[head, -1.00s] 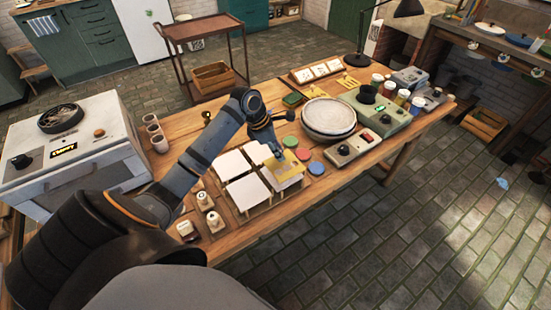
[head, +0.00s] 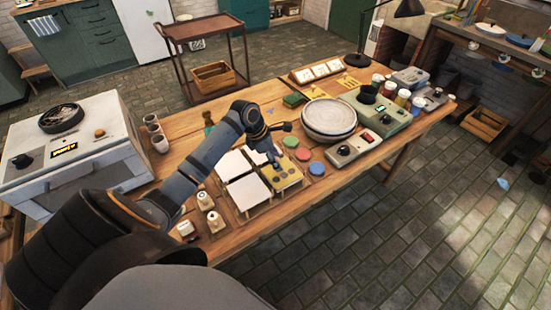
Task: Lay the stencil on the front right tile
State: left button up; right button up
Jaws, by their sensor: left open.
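The stencil (head: 286,184) is a yellow sheet with several dark round spots. It lies flat over the front right tile of a group of white tiles on a low wooden rack and covers nearly all of that tile. My left gripper (head: 275,161) is open, just at or above the stencil's back edge; I cannot tell if it touches. The other tiles are bare: front left (head: 247,191), back left (head: 232,164) and back right (head: 259,151). My right gripper is out of view.
Green, red and blue round pads (head: 303,154) lie right of the tiles. A stacked grey bowl or wheel (head: 329,117) and a control box (head: 353,148) stand further right. Small white jars (head: 210,200) stand left of the rack.

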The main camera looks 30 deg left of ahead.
pick_arm(q)
jog(key=p+v, duration=0.1)
jog(key=v, duration=1.1)
